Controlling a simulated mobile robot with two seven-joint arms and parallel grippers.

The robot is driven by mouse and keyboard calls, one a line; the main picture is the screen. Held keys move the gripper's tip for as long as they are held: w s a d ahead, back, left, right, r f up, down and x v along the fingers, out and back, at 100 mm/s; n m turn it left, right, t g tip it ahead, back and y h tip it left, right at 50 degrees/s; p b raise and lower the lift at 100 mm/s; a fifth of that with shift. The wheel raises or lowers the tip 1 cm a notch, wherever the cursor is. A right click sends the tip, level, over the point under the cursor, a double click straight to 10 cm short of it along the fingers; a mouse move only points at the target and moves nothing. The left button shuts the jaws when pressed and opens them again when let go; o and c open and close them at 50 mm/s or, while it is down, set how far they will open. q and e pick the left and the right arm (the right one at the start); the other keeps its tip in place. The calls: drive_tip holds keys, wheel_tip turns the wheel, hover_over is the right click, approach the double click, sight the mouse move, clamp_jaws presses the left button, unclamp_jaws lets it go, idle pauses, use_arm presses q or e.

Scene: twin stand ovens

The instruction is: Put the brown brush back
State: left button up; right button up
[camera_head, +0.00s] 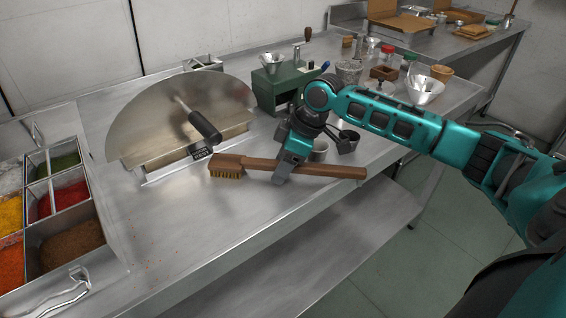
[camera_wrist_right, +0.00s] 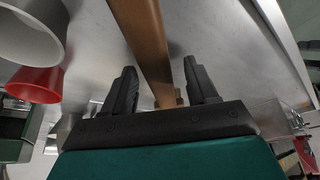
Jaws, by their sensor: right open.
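The brown brush (camera_head: 320,168) has a wooden body with yellowish bristles at its left end. It lies along the steel table's front part, bristles down, with its handle pointing right. My right gripper (camera_head: 284,170) is over the middle of the brush. In the right wrist view the brush (camera_wrist_right: 148,45) passes between the two spread fingers of the right gripper (camera_wrist_right: 161,85), with gaps beside it. The fingers are open and partly hide the brush in the head view. My left gripper is not in view.
A large half-round metal sheet with a dark handle (camera_head: 204,127) stands behind the brush. A green grinder (camera_head: 277,88) and metal cups are behind my right gripper. Spice trays (camera_head: 68,200) are at the left. The table's front left is mostly clear.

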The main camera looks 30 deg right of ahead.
drive_tip(key=p+v, duration=0.1)
drive_tip(key=v, duration=1.1)
drive_tip(key=shift+p, duration=0.35)
